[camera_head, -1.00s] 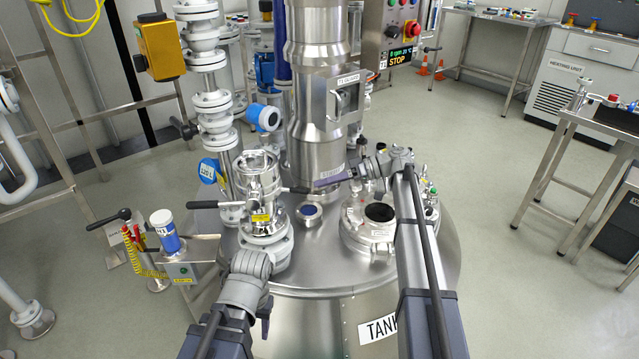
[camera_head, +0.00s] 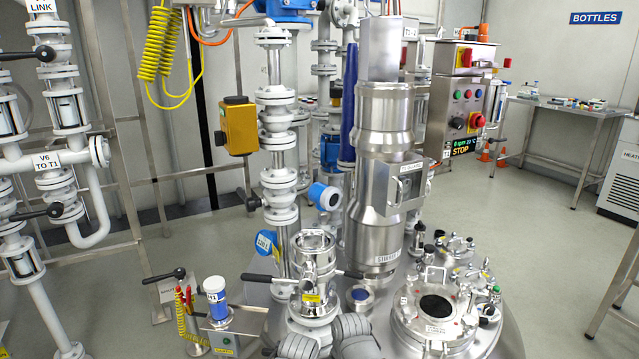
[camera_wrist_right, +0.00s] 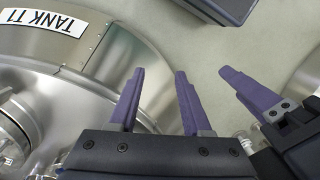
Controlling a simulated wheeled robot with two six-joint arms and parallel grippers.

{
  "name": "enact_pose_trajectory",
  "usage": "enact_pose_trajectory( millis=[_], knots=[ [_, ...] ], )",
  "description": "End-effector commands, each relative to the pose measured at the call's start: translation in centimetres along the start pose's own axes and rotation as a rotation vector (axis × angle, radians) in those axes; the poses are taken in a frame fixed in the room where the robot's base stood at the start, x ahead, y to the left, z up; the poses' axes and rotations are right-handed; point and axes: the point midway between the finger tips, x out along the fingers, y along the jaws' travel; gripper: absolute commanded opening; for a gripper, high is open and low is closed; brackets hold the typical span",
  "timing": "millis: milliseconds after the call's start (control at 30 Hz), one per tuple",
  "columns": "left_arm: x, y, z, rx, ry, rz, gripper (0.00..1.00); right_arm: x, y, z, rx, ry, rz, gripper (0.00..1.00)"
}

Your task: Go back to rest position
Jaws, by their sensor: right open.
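My right gripper (camera_wrist_right: 161,72) shows in the right wrist view with two purple fingers spread apart and nothing between them. The steel side of tank T1 (camera_wrist_right: 105,45) lies behind the fingers. One more purple finger, apparently of my left gripper (camera_wrist_right: 250,92), points in from the right of that view. Its other finger is not seen, so its opening cannot be told. In the head view only grey links of my two folded arms show at the bottom middle, close together in front of the tank. Both grippers are out of that view.
The tank top carries an open round port (camera_head: 436,306), a lever valve (camera_head: 316,280) and a tall steel column (camera_head: 383,170). White pipework (camera_head: 70,185) is at left. The floor (camera_head: 560,200) at right is clear.

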Motion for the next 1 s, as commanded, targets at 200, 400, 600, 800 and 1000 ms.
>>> enact_pose_trajectory(
  millis=[200,400,600,800,1000],
  knots=[
    [-1.9,-0.2,0.1,0.000,0.000,0.000,0.50,-1.6,0.1,4.2,0.050,0.009,0.214,0.48],
    [-5.8,-0.6,0.3,0.000,0.000,0.001,0.50,-5.6,-0.3,4.3,0.050,0.007,0.209,0.48],
    [-11.4,-1.1,0.7,-0.001,0.000,0.002,0.50,-11.1,-1.0,4.6,0.050,0.006,0.207,0.48],
    [-18.1,-1.8,1.1,-0.001,0.000,0.003,0.50,-17.8,-1.7,5.0,0.050,0.006,0.205,0.48],
    [-24.1,-2.3,1.4,-0.002,0.000,0.004,0.50,-23.8,-2.4,5.4,0.050,0.006,0.203,0.48]
  ],
)
